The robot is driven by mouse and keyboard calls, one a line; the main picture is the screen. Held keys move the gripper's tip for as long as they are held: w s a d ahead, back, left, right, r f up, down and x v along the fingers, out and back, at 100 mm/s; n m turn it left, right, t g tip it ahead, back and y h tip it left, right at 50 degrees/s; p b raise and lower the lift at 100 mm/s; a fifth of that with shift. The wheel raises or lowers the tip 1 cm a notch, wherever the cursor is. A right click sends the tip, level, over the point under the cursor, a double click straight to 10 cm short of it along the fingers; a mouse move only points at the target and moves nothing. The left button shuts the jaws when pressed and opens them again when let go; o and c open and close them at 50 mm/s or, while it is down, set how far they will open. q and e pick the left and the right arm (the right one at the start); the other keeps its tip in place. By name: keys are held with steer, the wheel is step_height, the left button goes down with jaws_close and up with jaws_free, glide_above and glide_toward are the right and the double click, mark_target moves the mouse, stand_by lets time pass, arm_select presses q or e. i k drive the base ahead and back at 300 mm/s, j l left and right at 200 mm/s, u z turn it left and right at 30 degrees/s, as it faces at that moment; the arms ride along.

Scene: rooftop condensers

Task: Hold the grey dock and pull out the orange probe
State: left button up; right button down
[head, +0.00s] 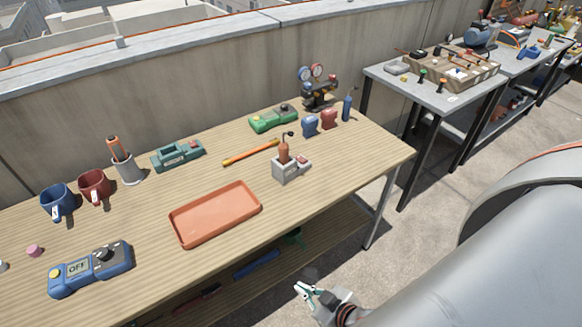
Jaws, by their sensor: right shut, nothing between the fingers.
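The grey dock (287,173) stands on the wooden workbench (345,170), right of centre in the head view. The orange probe (283,151) sits upright in the top of the dock, with a dark tip or cable at its upper end. My right gripper (303,290) is low in the view, in front of the bench's front edge and below the dock, well apart from it. Its fingers are shut and hold nothing. My left gripper does not show.
An orange tray (215,241) lies left of the dock, and an orange-yellow stick (251,153) lies behind it. A blue meter (90,268), mugs (94,187), a green device (273,118) and a gauge set (318,88) stand around. A second table (425,95) is at right.

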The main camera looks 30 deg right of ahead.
mark_target(283, 147)
steer(key=l+u, duration=0.1)
steer(key=l, duration=0.35)
steer(key=k+l+u, duration=0.1)
steer(key=l, duration=0.4)
steer(key=k+l+u, duration=0.1)
steer(key=l, duration=0.35)
steer(key=k+l+u, duration=0.1)
steer(key=l, duration=0.35)
steer(key=k+l+u, duration=0.1)
steer(key=l, duration=0.35)
